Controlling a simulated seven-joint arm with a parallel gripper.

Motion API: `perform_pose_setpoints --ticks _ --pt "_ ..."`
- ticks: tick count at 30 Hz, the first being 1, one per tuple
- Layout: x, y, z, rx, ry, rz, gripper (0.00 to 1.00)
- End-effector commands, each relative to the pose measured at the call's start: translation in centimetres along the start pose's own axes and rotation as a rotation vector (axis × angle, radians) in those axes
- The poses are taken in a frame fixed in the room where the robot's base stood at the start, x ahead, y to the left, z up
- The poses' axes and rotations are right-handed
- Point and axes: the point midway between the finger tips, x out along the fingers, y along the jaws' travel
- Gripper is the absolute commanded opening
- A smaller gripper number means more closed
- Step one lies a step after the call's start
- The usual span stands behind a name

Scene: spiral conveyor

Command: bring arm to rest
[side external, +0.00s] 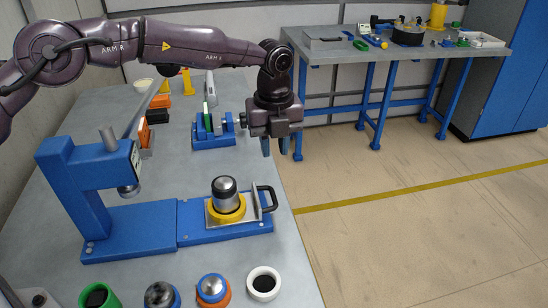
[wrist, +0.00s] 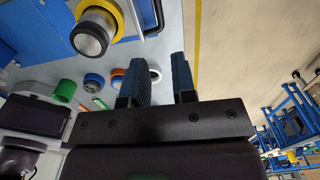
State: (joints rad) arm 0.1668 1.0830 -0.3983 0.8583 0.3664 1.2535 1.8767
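My gripper (side external: 275,148) hangs in the air at the table's right edge in the side external view, fingers pointing down. In the wrist view its two dark blue fingers (wrist: 161,65) stand apart with nothing between them. My arm reaches across the top of the side external view from the left. The grey table (side external: 165,190) lies below and to the left of the gripper. A metal cylinder (side external: 224,198) stands upright in a yellow ring (side external: 227,214) on the blue fixture, below and left of the gripper; it also shows in the wrist view (wrist: 92,38).
A blue press (side external: 85,180) stands left of the cylinder. A black handle (side external: 267,198) is at the fixture's right. A blue rack (side external: 214,136) stands left of my gripper. Several round parts, including a white ring (side external: 264,282), line the front. Open floor (side external: 420,230) is at right.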

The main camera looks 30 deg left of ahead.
Motion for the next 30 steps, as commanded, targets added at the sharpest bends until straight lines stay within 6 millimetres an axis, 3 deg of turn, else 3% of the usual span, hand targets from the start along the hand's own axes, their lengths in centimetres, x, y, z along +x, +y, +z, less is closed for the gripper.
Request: perform_pose_setpoints --ticks 17,20,23,30 --pt "-0.7 0.1 0.0 -0.014 -0.005 -0.003 0.25" --pt "-2.9 0.8 0.0 -0.078 -0.025 -0.018 0.25" --pt "-6.5 2.3 -0.1 -0.206 -0.058 -0.044 0.25" --pt "-15.2 9.2 -1.0 -0.652 -0.126 -0.141 0.25"
